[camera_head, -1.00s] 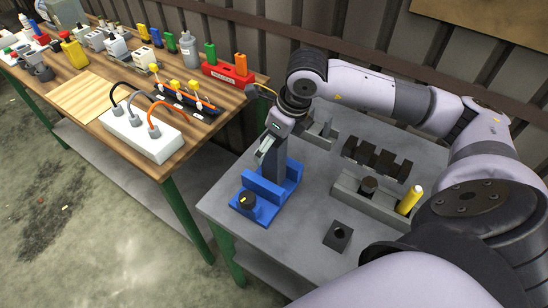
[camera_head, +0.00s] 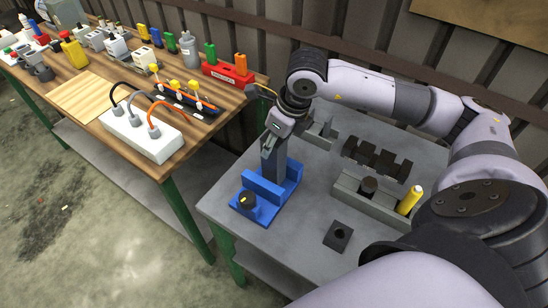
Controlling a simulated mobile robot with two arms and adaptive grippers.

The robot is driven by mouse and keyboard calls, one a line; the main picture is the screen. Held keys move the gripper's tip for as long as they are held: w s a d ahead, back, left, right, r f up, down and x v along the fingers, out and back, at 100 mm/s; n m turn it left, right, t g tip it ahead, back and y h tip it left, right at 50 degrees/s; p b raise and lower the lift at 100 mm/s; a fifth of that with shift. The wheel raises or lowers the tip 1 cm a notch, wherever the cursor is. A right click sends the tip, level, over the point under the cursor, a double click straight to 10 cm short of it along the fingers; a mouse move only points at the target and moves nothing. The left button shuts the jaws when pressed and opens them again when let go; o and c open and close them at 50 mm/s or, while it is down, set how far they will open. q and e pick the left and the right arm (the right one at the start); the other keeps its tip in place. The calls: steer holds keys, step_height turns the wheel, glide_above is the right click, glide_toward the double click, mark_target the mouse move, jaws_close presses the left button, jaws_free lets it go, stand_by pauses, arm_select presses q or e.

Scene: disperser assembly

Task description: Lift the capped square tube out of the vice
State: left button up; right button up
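The blue vice (camera_head: 262,196) stands on the grey table near its left edge, with a dark round knob (camera_head: 248,200) at its front. The grey square tube (camera_head: 276,163) stands upright between the vice jaws. My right gripper (camera_head: 269,150) is at the top of the tube, pointing down from above. Its fingers cover the tube's upper end, so the cap is hidden. The fingers look close together around the tube top, but whether they grip it is too small to tell. My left gripper is not in view.
On the grey table, a grey block fixture (camera_head: 370,205) with a yellow cylinder (camera_head: 410,199), dark blocks (camera_head: 377,158) and a small dark square piece (camera_head: 338,236) lie to the right. A wooden bench with a white power strip (camera_head: 140,135) stands at the left.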

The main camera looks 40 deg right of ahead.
steer(key=c, duration=0.6)
steer(key=shift+w+r, duration=0.1)
steer(key=shift+r+p, duration=1.85)
steer(key=shift+r, duration=1.65)
steer(key=shift+f, duration=0.1)
